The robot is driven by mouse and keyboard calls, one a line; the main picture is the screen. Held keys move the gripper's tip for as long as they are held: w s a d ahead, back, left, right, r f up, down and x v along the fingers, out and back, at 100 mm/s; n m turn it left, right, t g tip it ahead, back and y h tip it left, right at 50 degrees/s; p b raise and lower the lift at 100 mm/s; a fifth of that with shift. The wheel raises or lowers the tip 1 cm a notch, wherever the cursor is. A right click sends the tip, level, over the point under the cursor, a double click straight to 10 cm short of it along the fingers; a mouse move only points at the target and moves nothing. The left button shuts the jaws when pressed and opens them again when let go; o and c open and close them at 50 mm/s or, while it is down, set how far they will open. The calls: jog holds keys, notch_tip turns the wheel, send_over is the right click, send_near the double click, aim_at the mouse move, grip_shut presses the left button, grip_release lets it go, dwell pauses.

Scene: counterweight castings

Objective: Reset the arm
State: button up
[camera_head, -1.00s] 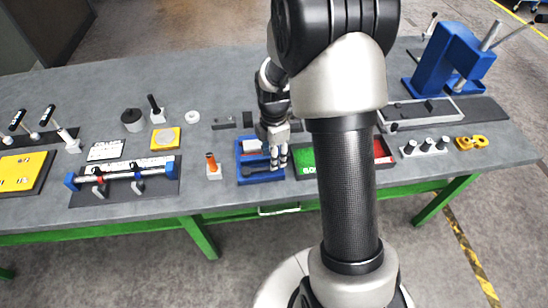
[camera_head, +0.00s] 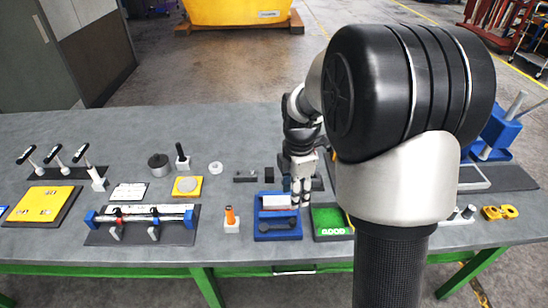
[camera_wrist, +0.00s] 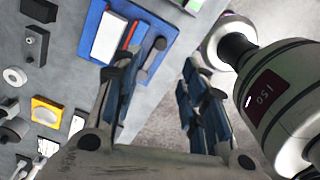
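My gripper (camera_head: 301,190) hangs at the end of my arm over the workbench (camera_head: 120,130), near the blue tray (camera_head: 277,236) in the head view. My own arm hides much of the right side of the bench in the head view.
Beside the blue tray are a green tray marked GOOD (camera_head: 328,222) and an orange-topped post (camera_head: 230,218). A blue-ended rail fixture (camera_head: 145,215) and a yellow plate (camera_head: 45,203) lie to the left. A blue press (camera_head: 497,135) stands at right. The bench's back left is clear.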

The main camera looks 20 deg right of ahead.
jog(key=s+a+r+m+t, duration=0.1)
jog(key=s+a+r+m, duration=0.2)
jog(key=s+m, duration=0.3)
jog(key=s+a+r+m+t+b, duration=0.1)
jog(key=s+a+r+m+t, duration=0.1)
jog(key=s+r+m, duration=0.3)
jog(key=s+a+r+m+t, duration=0.1)
jog(key=s+a+r+m, duration=0.2)
jog(key=s+m, duration=0.3)
jog(key=s+a, duration=0.1)
jog(key=s, duration=0.3)
jog(key=shift+s+a+r+m+t+b, duration=0.3)
jog(key=shift+s+r+b, duration=0.05)
jog(key=shift+r, duration=0.05)
